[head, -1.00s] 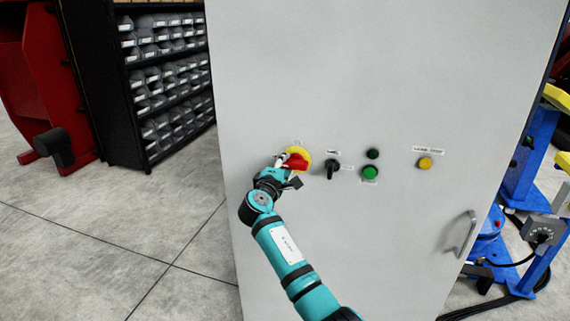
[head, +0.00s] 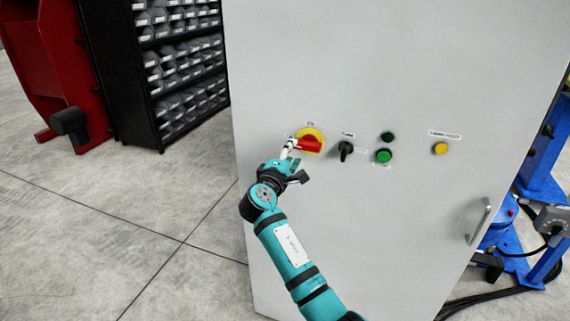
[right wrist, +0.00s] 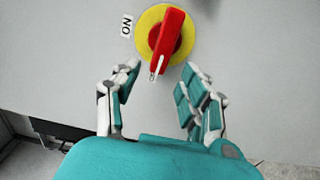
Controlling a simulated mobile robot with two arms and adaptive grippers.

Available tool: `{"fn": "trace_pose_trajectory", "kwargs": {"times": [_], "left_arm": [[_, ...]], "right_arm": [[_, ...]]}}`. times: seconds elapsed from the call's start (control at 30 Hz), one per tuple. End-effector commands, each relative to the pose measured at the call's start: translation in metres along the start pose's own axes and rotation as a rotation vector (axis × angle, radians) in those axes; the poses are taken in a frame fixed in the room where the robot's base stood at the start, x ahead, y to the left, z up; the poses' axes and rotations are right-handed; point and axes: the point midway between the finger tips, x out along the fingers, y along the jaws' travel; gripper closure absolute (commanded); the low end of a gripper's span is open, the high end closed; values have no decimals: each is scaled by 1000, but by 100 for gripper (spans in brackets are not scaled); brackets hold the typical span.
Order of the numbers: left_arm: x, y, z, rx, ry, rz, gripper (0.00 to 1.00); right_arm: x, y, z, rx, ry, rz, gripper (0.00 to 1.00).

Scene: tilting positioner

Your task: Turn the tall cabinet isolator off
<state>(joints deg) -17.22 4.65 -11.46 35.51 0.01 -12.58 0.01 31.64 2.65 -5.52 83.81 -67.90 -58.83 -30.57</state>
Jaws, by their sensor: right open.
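The isolator is a red handle (head: 309,146) on a yellow disc (head: 317,133), at the left of the grey cabinet's door. The handle lies nearly level in the head view, crosswise to the small label above the disc. In the right wrist view the red handle (right wrist: 167,38) runs nearly upright on the yellow disc (right wrist: 148,25), with the ON label (right wrist: 127,25) to the left. My right gripper (head: 294,162) is open, just lower left of the handle. In the right wrist view its open fingers (right wrist: 158,92) stand below the handle, with nothing between them. My left gripper is not in view.
The tall cabinet door (head: 380,60) also carries a black selector (head: 346,149), a green button (head: 383,156), a yellow button (head: 440,148) and a door handle (head: 479,221). A shelf of bins (head: 180,70) stands behind left. Blue machinery (head: 540,160) and cables are at right.

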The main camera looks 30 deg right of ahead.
Motion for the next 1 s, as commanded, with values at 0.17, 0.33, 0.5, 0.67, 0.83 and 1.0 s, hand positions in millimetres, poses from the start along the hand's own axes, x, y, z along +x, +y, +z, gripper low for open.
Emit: {"fn": "trace_pose_trajectory", "kwargs": {"times": [0.17,0.33,0.5,0.67,0.83,1.0], "left_arm": [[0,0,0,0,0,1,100],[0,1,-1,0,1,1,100],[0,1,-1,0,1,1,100],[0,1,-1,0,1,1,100],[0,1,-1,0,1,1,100],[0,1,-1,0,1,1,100]], "right_arm": [[-38,-1,0,2,1,-2,56],[-59,-1,0,-1,0,-1,56],[-65,0,0,-1,-2,1,56],[-65,0,0,-1,-1,1,56],[-65,0,0,-1,-1,1,56],[-65,-5,-1,-4,5,-7,56]]}}
